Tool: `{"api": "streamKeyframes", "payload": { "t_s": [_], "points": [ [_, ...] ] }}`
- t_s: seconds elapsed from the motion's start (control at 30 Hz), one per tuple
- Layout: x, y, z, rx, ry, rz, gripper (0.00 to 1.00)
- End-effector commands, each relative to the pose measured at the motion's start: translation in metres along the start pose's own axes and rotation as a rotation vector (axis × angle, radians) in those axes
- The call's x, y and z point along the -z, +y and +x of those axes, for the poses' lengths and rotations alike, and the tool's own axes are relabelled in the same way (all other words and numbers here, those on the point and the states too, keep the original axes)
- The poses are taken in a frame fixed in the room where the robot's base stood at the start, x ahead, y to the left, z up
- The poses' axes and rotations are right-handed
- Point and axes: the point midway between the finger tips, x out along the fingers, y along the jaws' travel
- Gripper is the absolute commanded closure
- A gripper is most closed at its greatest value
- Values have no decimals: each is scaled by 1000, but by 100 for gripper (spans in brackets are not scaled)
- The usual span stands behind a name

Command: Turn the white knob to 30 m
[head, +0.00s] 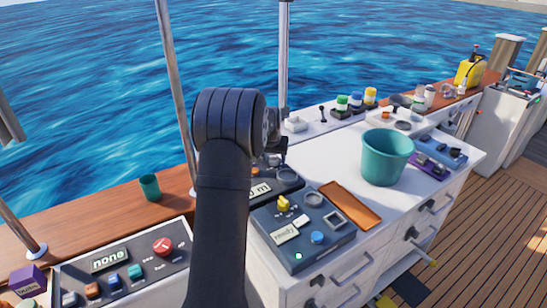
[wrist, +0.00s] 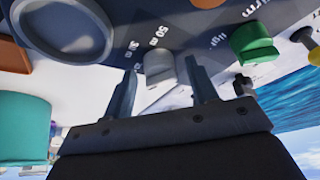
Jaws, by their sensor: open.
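The white knob (wrist: 158,64) shows in the wrist view on a dark panel. It looks pale grey, and marks including "50 m" are printed beside it; the other marks are too small to read surely. My gripper (wrist: 161,72) is open, with one finger on each side of the knob; I cannot tell whether either finger touches it. In the head view my gripper (head: 275,158) is partly behind my arm, and the knob is hidden. A display there (head: 260,188) ends in "0 m"; its first part is hidden.
A green knob (wrist: 252,43) sits right of the white knob, and a large round dial (wrist: 62,28) sits left. In the head view a teal bucket (head: 387,160), an orange tray (head: 350,205) and another control panel (head: 303,232) stand close by on the counter.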

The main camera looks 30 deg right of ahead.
Motion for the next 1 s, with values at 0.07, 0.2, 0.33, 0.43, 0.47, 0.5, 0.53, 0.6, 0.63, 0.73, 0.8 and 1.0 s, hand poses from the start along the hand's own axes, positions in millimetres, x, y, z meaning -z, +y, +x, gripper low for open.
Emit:
{"api": "streamKeyframes", "payload": {
  "t_s": [0.07, 0.2, 0.33, 0.43, 0.47, 0.5, 0.53, 0.6, 0.63, 0.73, 0.8, 1.0],
  "points": [
    [0, 0, 1, 0, 0, 0, 47],
    [0, 0, 1, 0, 1, 0, 47],
    [0, 0, 0, 0, 0, 0, 65],
    [0, 0, 0, 0, 0, 0, 84],
    [0, 0, 0, 0, 0, 0, 90],
    [0, 0, 0, 0, 0, 0, 90],
    [0, 0, 0, 0, 0, 0, 90],
    [0, 0, 0, -1, 0, 2, 90],
    [0, 0, 0, -2, 0, 4, 90],
    [0, 0, 0, -8, 0, 18, 90],
    [0, -1, 0, -16, 0, 37, 90],
    [0, -2, 0, -59, 1, 139, 90]
  ]
}}
